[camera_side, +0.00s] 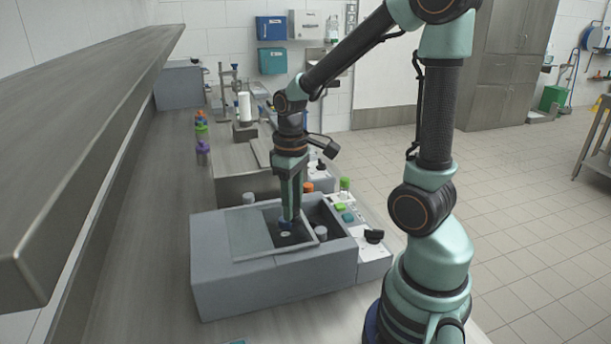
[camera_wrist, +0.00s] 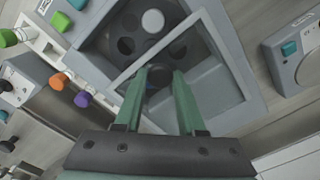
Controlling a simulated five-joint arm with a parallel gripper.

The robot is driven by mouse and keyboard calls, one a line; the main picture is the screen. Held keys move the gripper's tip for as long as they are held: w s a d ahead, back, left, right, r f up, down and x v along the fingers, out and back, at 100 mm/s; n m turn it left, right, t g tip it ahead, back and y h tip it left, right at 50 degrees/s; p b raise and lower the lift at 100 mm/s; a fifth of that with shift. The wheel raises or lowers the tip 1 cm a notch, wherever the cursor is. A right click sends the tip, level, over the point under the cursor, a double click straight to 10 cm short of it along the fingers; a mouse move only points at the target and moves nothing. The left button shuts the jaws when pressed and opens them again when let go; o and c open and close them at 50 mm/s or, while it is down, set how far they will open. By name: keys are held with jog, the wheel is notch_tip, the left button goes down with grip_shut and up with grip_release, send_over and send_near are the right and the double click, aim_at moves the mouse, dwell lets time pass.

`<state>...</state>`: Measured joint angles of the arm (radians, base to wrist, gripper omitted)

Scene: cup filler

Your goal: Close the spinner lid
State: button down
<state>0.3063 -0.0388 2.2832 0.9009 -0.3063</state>
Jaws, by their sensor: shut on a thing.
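The spinner (camera_side: 275,284) is a grey box on the bench in the side view. Its lid (camera_side: 250,236), a pale frame with a clear pane, lies over the left part of the opening; the dark well shows uncovered at right. In the wrist view the lid (camera_wrist: 212,92) covers the lower right of the opening, and the dark rotor (camera_wrist: 126,46) with round holes shows beyond its edge. My gripper (camera_side: 288,222) points down at the lid. In the wrist view its fingers (camera_wrist: 160,80) are shut on a small dark knob (camera_wrist: 160,73) at the lid's edge, partly hidden between them.
A white-capped tube (camera_wrist: 153,20) sits in the rotor. A pale rack (camera_side: 352,219) with green and teal caps and a black knob (camera_side: 374,236) stand right of the spinner. Another grey device (camera_side: 240,170) is behind it. The bench (camera_side: 140,250) is clear at left.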

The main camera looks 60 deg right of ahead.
jog(key=s+d, duration=0.5)
jog(key=d, duration=0.1)
jog(key=shift+s+r, duration=0.1)
jog(key=shift+s, duration=0.25)
jog(key=c, duration=0.5)
grip_release()
notch_tip(320, 180, up, 12)
jog(key=shift+a, duration=0.1)
jog(key=w+a+t, duration=0.2)
jog(key=a, duration=0.5)
jog(key=w+a+f+t, duration=0.1)
jog(key=w+a+t, duration=0.2)
jog(key=a, duration=0.5)
jog(key=shift+t, duration=0.3)
